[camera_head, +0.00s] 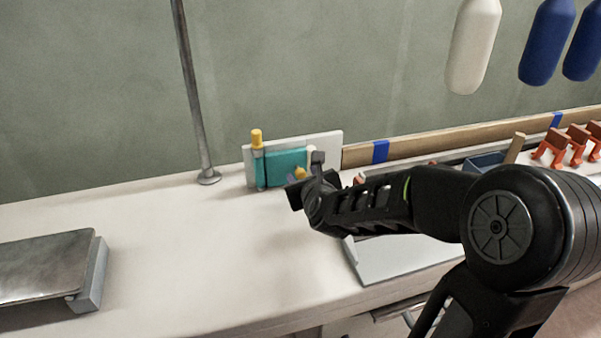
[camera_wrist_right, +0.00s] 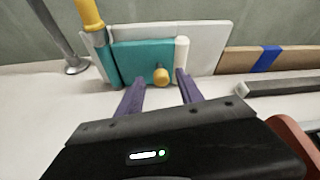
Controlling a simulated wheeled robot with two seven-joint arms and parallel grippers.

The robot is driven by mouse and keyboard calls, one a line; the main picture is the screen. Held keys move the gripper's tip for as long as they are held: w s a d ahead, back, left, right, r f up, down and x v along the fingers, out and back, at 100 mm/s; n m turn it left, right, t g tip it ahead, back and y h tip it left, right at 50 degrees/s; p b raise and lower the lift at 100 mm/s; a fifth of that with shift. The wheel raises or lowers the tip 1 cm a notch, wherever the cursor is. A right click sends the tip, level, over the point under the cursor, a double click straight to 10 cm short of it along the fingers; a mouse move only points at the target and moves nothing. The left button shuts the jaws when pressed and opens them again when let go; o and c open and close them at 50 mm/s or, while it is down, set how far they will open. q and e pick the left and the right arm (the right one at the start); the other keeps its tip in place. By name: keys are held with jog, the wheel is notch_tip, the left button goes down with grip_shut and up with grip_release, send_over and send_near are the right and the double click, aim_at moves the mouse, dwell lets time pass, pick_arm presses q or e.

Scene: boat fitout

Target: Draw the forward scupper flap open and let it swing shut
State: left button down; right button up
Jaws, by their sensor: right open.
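The forward scupper flap is a teal panel (camera_head: 285,163) on a pale backing plate (camera_head: 325,144) standing at the back of the white deck. A yellow-topped hinge post (camera_head: 257,140) runs along its left side. In the right wrist view the flap (camera_wrist_right: 130,62) looks closed against the plate, with a round yellow knob (camera_wrist_right: 161,76) low on its face. My right gripper (camera_wrist_right: 160,88) is open, its two purple fingers on either side of the knob and just short of it; contact cannot be told. In the head view my gripper (camera_head: 305,178) partly hides the flap's right side. My left gripper is out of view.
A metal pole (camera_head: 196,100) rises left of the flap. A grey metal-topped box (camera_head: 45,268) sits at the left. Orange clips (camera_head: 570,143) and a blue tray (camera_head: 484,162) lie at the right. White and blue fenders (camera_head: 545,42) hang above. The deck's middle left is clear.

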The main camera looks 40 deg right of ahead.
aim_at(301, 173)
jog(key=shift+x, duration=1.9)
grip_shut()
